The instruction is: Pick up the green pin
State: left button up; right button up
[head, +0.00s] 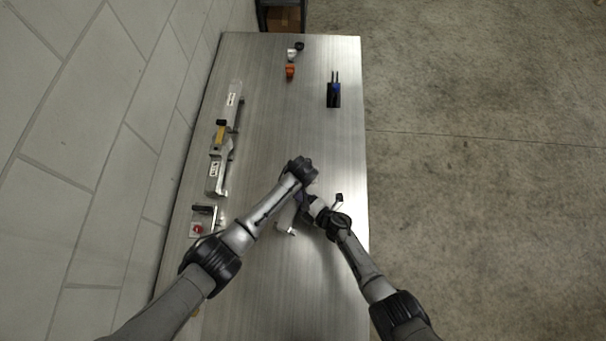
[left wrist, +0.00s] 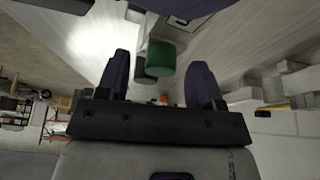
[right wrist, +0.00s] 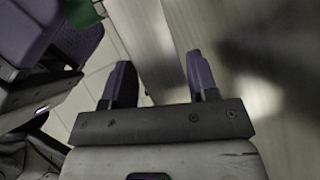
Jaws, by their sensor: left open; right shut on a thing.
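The green pin (left wrist: 160,58) shows in the left wrist view as a short cylinder against a grey-white part (left wrist: 155,30), between and beyond my left fingertips. Part of something green, likely the same pin, shows at the top left of the right wrist view (right wrist: 82,12). I cannot make the pin out in the head view. My left gripper (left wrist: 158,68) is open with nothing clearly between its fingers. My right gripper (right wrist: 158,68) is shut on a grey metal part (right wrist: 150,35), its fingers spread by that part's width. Both grippers are close together over the table.
The metal table (head: 265,130) has grey latch-like parts (head: 216,175) along its left side. An orange piece (head: 290,72) and a black-blue holder (head: 334,95) stand at the far end. A red-button box (head: 197,229) is at the left edge. The wall is close at the left.

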pick_arm(q)
jog(key=shift+w+f, duration=0.1)
jog(key=shift+f, duration=0.15)
pick_arm(e)
jog(key=shift+s+d+f, duration=0.15)
jog(key=shift+s+f, duration=0.05)
jog(key=shift+f, duration=0.15)
pick_arm(q)
jog(key=shift+c, duration=0.2)
jog(key=c, duration=1)
jog(key=shift+o, duration=0.2)
notch_tip(320, 180, up, 10)
pick_arm(e)
jog(key=o, duration=1.4)
jog(key=shift+r, duration=0.1)
jog(key=shift+d, duration=0.15)
